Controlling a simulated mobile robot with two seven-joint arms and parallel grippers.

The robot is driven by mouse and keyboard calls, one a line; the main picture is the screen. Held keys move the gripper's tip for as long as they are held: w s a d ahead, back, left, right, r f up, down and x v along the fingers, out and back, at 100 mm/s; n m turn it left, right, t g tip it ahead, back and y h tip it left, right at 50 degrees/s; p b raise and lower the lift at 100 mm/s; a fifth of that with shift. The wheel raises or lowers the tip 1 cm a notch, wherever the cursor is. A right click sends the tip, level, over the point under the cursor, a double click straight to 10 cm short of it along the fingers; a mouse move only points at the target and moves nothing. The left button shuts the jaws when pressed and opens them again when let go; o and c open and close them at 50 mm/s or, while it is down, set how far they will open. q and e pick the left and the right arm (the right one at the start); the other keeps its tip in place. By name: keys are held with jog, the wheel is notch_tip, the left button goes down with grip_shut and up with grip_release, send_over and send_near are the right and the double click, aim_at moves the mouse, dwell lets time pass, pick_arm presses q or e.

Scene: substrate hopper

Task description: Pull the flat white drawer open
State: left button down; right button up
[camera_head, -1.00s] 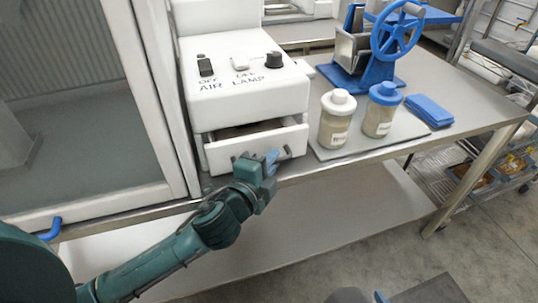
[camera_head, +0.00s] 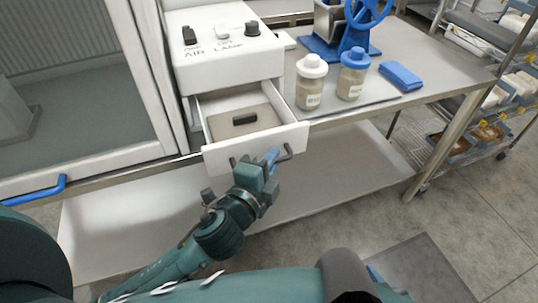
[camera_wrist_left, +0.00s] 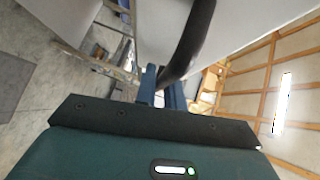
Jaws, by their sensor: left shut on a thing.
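The flat white drawer (camera_head: 222,155) stands well out from the white box with the AIR and LAMP switches, tray inside visible. A small black block (camera_head: 244,119) lies on its floor. In the left wrist view the curved handle (camera_wrist_left: 190,40) runs between the blue fingers (camera_wrist_left: 162,88), with the white drawer front (camera_wrist_left: 245,22) beyond. Part of the handle is hidden by the gripper. My right gripper is not in view.
Two jars, white-lidded (camera_head: 311,83) and blue-lidded (camera_head: 352,75), stand right of the drawer. A blue hand-wheel device (camera_head: 345,45) and blue folded cloth (camera_head: 401,76) are behind and beside them. A glass-door cabinet (camera_head: 75,80) is at left. A lower shelf (camera_head: 330,165) lies below.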

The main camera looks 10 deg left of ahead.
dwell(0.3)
pick_arm(q)
jog(key=c, duration=1.5)
grip_release()
